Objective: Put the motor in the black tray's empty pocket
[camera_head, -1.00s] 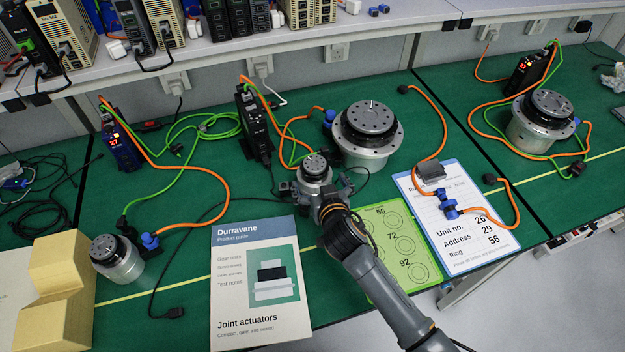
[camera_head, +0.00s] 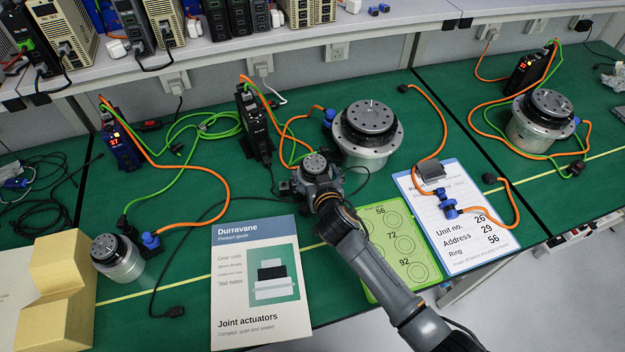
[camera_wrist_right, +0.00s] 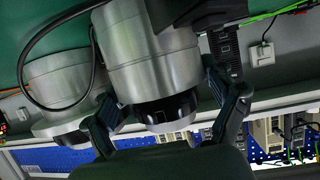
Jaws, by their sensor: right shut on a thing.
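The small silver motor with a dark round top (camera_head: 314,163) stands near the middle of the green bench in the head view. My right gripper (camera_head: 318,184) is shut on this motor from the front and partly hides its lower body. In the right wrist view the motor (camera_wrist_right: 150,62) is between the two fingers of the right gripper (camera_wrist_right: 165,98), its dark end towards the palm. I cannot tell whether the motor still touches the bench. I see no black tray in these views. My left gripper is not in view.
A large actuator (camera_head: 368,135) stands close behind and right of the held motor. Other actuators stand at left (camera_head: 117,258) and far right (camera_head: 540,122). A brochure (camera_head: 260,285), a green ring card (camera_head: 400,250) and a white-blue sheet (camera_head: 455,220) lie in front. Orange cables run nearby.

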